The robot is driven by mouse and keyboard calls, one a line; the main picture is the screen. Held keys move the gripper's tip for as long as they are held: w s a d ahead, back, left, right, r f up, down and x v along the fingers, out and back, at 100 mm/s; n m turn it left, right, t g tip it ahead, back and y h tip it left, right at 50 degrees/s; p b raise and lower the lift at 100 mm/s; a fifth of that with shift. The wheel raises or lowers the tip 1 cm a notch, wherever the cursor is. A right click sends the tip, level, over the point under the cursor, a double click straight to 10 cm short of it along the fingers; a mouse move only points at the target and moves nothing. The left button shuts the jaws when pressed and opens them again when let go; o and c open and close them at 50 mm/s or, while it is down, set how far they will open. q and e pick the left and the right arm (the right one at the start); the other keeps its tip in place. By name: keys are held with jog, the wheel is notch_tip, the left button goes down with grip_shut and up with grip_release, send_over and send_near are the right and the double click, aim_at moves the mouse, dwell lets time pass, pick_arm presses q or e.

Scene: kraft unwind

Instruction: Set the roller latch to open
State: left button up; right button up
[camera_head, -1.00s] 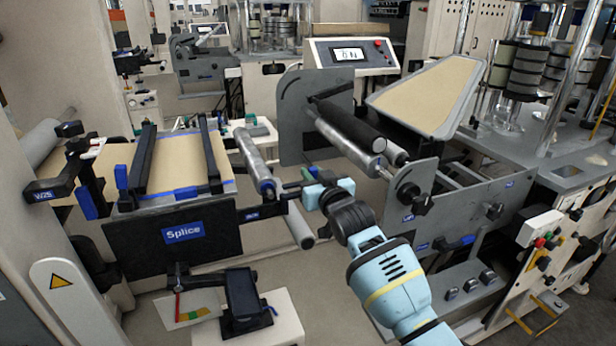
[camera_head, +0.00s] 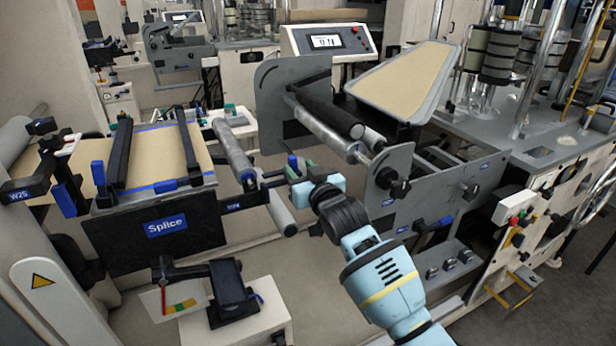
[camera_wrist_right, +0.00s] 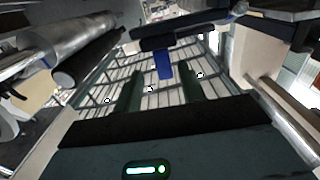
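A black bar with a blue tab (camera_wrist_right: 163,62) lies just beyond my right gripper in the wrist view; it may be the roller latch. In the head view a small blue tab (camera_head: 292,162) shows close to the gripper, beside the end of the roller. My right gripper (camera_wrist_right: 158,88) is open, with its two green fingers apart and nothing between them. The blue tab appears ahead of the gap; I see no clear contact. In the head view the right gripper (camera_head: 303,170) is small and partly hidden by its own wrist. My left gripper is out of view.
A steel roller (camera_head: 235,148) runs on the left, beside the splice table with its "Splice" plate (camera_head: 167,226). Grey side plates (camera_head: 388,180) and another roller (camera_head: 325,128) stand close to the right. A white stand (camera_head: 262,318) is below.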

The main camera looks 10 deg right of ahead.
jog(key=shift+v, duration=1.85)
jog(key=shift+d+f, duration=0.1)
jog(key=s+d+f+m+g+h, duration=0.1)
jog(key=s+d+f+g, duration=0.15)
jog(key=s+f, duration=0.9)
jog(key=s+d+f+g+h, duration=0.1)
jog(key=s+d+f+g, duration=0.15)
jog(key=s+f, duration=0.85)
jog(key=s+d+f+g, duration=0.1)
jog(key=s+f, duration=0.3)
jog(key=s, duration=0.4)
jog(key=s+d+f+g+h, duration=0.1)
jog(key=s+d+f, duration=0.2)
jog(key=s, duration=0.6)
jog(key=s+d+f+g, duration=0.1)
jog(key=s+d+f, duration=0.2)
jog(key=s+f, duration=0.4)
jog(key=shift+s+f+m+h+p, duration=0.3)
jog(key=shift+s+p, duration=0.15)
jog(key=shift+s, duration=0.5)
